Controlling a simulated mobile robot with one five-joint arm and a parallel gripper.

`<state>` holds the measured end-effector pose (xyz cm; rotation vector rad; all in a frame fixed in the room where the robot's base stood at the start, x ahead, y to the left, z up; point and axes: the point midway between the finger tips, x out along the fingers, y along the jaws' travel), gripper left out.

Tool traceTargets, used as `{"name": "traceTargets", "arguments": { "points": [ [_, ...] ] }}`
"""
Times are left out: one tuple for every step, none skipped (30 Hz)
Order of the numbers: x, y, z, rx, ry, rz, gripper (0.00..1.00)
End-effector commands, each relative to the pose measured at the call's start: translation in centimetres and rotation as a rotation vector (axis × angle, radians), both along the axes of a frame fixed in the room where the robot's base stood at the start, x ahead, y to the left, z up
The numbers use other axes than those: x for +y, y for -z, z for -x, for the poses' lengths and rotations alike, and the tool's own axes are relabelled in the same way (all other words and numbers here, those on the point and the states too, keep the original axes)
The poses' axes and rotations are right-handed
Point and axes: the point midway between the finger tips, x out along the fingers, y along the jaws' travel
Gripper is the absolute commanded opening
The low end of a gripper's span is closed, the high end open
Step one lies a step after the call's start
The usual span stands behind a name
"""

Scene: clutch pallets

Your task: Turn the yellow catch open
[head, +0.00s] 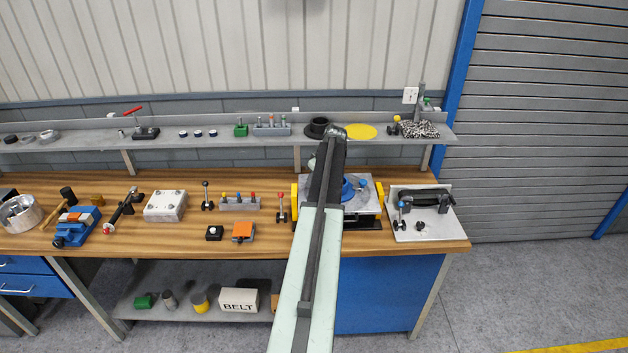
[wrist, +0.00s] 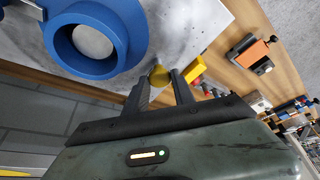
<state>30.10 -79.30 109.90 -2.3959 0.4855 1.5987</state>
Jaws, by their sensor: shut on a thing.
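A grey plate with a blue ring (wrist: 95,40) on it lies on the bench; the ring is partly behind my arm in the head view (head: 350,188). Yellow pieces show at the plate's left side (head: 294,192) and right side (head: 380,193). In the wrist view my gripper (wrist: 160,80) is at the plate's edge, its two dark fingers on either side of the rounded yellow catch (wrist: 159,75). It is shut on the catch. A yellow block (wrist: 194,70) stands just right of the fingers; I cannot tell whether it joins the catch. My arm hides the gripper in the head view.
A shelf (head: 212,134) with small parts runs behind the bench. A red-knobbed lever (head: 281,206) and an orange block (head: 243,231) stand left of the plate. A grey plate with a black handle (head: 424,228) lies to the right.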

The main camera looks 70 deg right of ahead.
Motion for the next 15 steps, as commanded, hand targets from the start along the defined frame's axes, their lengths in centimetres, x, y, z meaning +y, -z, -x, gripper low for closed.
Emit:
{"name": "traceTargets", "arguments": {
  "points": [
    [0.05,0.02,-0.03,0.001,-0.001,-0.001,0.00],
    [0.05,0.03,-0.03,0.001,-0.001,-0.001,0.33],
    [0.06,0.03,-0.04,0.001,-0.001,-0.001,0.44],
    [0.05,0.03,-0.03,0.001,-0.001,-0.001,0.52],
    [0.05,0.03,-0.03,0.001,-0.001,-0.001,0.52],
    [0.05,0.03,-0.03,0.001,-0.001,-0.001,0.52],
    [0.05,0.02,-0.03,0.001,-0.001,-0.001,0.52],
    [0.04,0.02,-0.03,0.001,-0.001,-0.001,0.52],
    [0.04,0.02,-0.03,0.001,-0.001,0.000,0.52],
    [0.04,0.02,-0.03,0.001,-0.001,0.000,0.52],
    [0.04,0.02,-0.03,0.001,-0.001,0.000,0.52],
    [0.04,0.02,-0.03,0.001,0.000,0.000,0.52],
    [0.05,-0.02,-0.02,0.001,0.000,0.000,0.52],
    [0.05,-0.10,0.00,0.001,0.000,0.000,0.52],
    [0.07,-0.29,0.04,0.001,0.000,0.000,0.52]
  ]
}}
